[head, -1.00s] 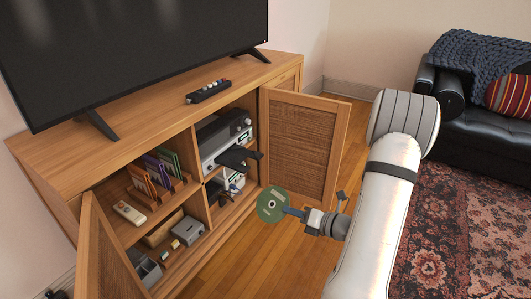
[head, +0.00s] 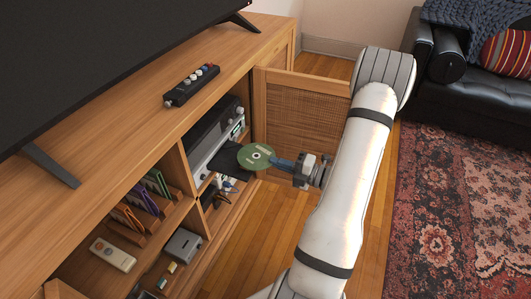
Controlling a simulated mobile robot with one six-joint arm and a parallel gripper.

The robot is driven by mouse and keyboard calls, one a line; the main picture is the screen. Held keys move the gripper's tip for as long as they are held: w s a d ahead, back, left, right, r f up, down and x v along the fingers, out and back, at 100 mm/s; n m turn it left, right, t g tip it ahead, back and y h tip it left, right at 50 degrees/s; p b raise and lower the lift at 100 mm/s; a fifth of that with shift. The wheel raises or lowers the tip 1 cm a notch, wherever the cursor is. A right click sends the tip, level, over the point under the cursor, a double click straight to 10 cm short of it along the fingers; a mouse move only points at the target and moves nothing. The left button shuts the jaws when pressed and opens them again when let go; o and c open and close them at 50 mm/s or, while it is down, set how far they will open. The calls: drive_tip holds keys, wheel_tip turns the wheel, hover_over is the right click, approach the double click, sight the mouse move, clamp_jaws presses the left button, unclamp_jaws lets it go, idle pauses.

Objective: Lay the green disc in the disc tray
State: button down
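The green disc (head: 257,151) is held at its right edge by my gripper (head: 279,163), whose blue fingertips are shut on it. The disc looks roughly flat, with its label side and centre hole facing up. The black disc tray (head: 227,159) sticks out from the silver player (head: 214,137) in the cabinet. The disc overlaps the tray's right end in the head view and hides part of it. I cannot tell whether the disc touches the tray or is above it.
The open woven cabinet door (head: 300,120) stands behind the disc and gripper. A lower shelf holds cables and a device. A power strip (head: 191,85) lies on top.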

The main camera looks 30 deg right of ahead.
sight(260, 161)
drive_tip(key=shift+w+a+f+b, duration=0.25)
drive_tip(key=shift+w+a+b, duration=0.35)
drive_tip(key=shift+w, duration=0.25)
drive_tip(key=shift+w+a+f+b, duration=0.3)
drive_tip(key=shift+w+a+b, duration=0.2)
drive_tip(key=shift+w+a, duration=0.25)
drive_tip(key=shift+w+a+f+b, duration=0.25)
drive_tip(key=shift+w+a+b, duration=0.3)
drive_tip(key=shift+w, duration=0.35)
drive_tip(key=shift+w+a+f, duration=0.15)
drive_tip(key=shift+w+f, duration=0.05)
drive_tip(key=shift+f, duration=0.2)
drive_tip(key=shift+w+a+f, duration=0.1)
drive_tip(key=shift+w+f, duration=0.1)
drive_tip(key=shift+f, duration=0.2)
drive_tip(key=shift+s+f+p, duration=0.1)
drive_tip(key=shift+p, duration=0.2)
drive_tip(key=shift+f, duration=0.4)
drive_tip(key=c, duration=1.6)
unclamp_jaws()
drive_tip(key=shift+d, duration=0.1)
drive_tip(key=shift+c, duration=0.6)
